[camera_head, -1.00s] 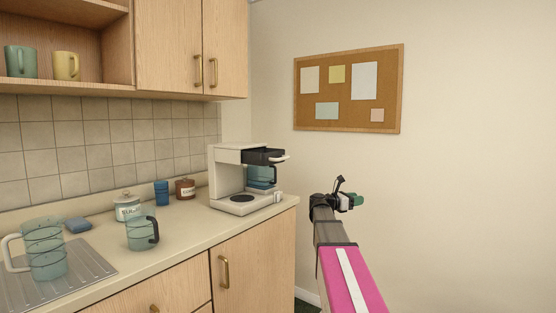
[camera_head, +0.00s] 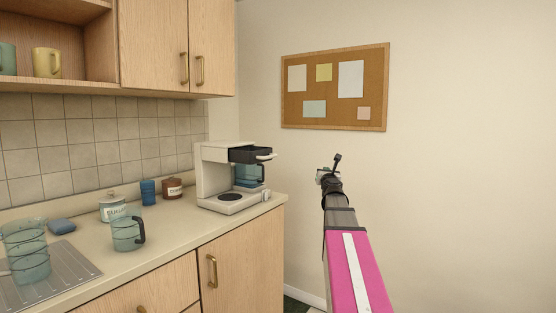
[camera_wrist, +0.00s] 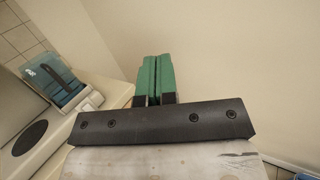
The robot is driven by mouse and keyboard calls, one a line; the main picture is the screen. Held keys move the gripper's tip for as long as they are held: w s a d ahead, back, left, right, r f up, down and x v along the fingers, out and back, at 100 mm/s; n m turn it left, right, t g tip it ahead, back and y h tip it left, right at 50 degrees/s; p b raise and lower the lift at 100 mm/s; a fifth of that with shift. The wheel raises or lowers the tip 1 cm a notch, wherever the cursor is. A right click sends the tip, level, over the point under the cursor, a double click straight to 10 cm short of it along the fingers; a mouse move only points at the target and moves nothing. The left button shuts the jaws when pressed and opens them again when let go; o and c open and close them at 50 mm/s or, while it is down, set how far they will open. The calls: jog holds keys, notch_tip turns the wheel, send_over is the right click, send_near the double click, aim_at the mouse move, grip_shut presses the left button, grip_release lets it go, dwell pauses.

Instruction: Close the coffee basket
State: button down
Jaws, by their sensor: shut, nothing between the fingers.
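The coffee maker (camera_head: 213,178) stands at the right end of the counter. Its dark coffee basket (camera_head: 250,155) sticks out at the top, with a pale handle (camera_head: 266,157) at its front. A bluish glass piece (camera_head: 248,174) shows beneath the basket. In the wrist view, the coffee maker's base (camera_wrist: 28,138) and the bluish glass piece (camera_wrist: 54,82) are at the left. My gripper (camera_wrist: 154,60) shows its green fingers pressed together and empty.
On the counter (camera_head: 172,230) are a glass carafe (camera_head: 126,235), a sugar jar (camera_head: 113,208), blue cups (camera_head: 148,192) and a coffee canister (camera_head: 172,189). Stacked glass vessels (camera_head: 27,250) stand at the left. Free room lies right of the counter, before the wall.

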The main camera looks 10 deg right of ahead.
jog(key=s+a+r+n+g+y, duration=0.25)
jog(key=s+a+n+y, duration=0.4)
jog(key=y, duration=0.35)
jog(key=s+a+r+n+g+y, duration=0.2)
jog(key=s+a+n+g+y, duration=0.1)
jog(key=s+a+n+y, duration=0.5)
jog(key=w+a+r+m+y, duration=0.1)
jog(key=w+a+r, duration=0.1)
jog(key=w+a, duration=0.5)
jog(key=w, duration=0.4)
jog(key=shift+w+a+r, duration=0.15)
jog(key=shift+a+r, duration=0.1)
jog(key=shift+r, duration=0.1)
jog(key=shift+w, duration=0.1)
jog(key=x, duration=0.4)
jog(key=f+x, duration=0.1)
jog(key=x, duration=0.8)
jog(key=shift+w+f, duration=0.1)
jog(key=shift+f, duration=0.25)
